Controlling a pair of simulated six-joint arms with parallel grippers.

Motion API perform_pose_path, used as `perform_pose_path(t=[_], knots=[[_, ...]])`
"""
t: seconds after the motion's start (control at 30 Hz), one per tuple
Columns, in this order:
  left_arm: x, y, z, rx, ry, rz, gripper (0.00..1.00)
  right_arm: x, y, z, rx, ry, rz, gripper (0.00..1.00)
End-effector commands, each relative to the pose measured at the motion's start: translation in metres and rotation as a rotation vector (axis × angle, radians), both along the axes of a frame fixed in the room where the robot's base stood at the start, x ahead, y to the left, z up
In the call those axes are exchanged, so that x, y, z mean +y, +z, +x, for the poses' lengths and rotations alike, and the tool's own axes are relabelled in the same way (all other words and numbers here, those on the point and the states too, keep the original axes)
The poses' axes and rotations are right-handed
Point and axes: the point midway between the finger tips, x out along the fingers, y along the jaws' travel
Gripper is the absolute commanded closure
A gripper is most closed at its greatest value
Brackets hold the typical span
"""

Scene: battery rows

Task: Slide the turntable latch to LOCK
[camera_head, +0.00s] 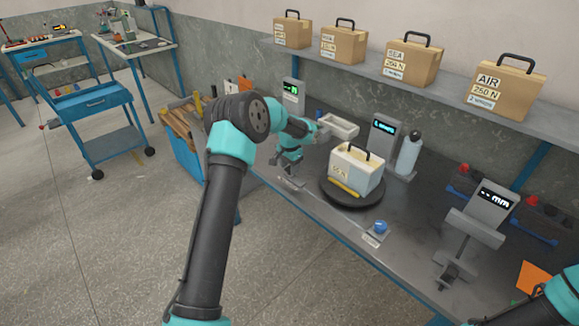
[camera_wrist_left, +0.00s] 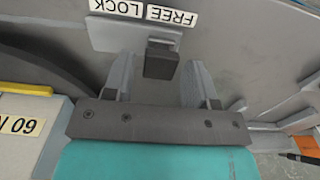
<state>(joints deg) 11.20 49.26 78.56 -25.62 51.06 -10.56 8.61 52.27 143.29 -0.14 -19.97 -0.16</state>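The turntable (camera_head: 338,200) is a dark round disc on the bench. A cream box with a dark handle (camera_head: 368,178) stands on it, and a yellow bar lies beside the box. In the left wrist view, the latch has a dark block-shaped knob (camera_wrist_left: 161,62) below a plate with the labels FREE (camera_wrist_left: 172,17) and LOCK (camera_wrist_left: 116,7). The knob sits by the FREE label. My left gripper (camera_wrist_left: 160,80) is open, its two fingers on either side of the knob with gaps visible. In the head view my left gripper (camera_head: 291,182) is small, left of the turntable. My right gripper is out of view.
Grey display stands (camera_head: 384,136) and a white bottle (camera_head: 408,153) are behind the turntable. A blue button (camera_head: 380,227) is at the bench front. A gauge stand (camera_head: 490,208) is to the right. Cardboard boxes (camera_head: 503,88) line the shelf above.

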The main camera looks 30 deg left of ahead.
Motion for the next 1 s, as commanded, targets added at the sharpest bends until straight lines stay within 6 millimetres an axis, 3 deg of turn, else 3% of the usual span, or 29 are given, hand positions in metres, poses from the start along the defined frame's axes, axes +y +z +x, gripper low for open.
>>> perform_pose_path(t=[0.53, 0.77, 1.0], knots=[[0.000, 0.000, 0.000, 0.000, 0.000, 0.000, 1.00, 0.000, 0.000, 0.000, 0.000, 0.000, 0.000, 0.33], [-0.005, 0.001, -0.001, 0.000, -0.001, 0.000, 1.00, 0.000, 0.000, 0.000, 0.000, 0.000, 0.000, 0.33], [-0.039, 0.001, -0.010, -0.001, -0.005, 0.000, 1.00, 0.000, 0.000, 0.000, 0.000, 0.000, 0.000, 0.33]])
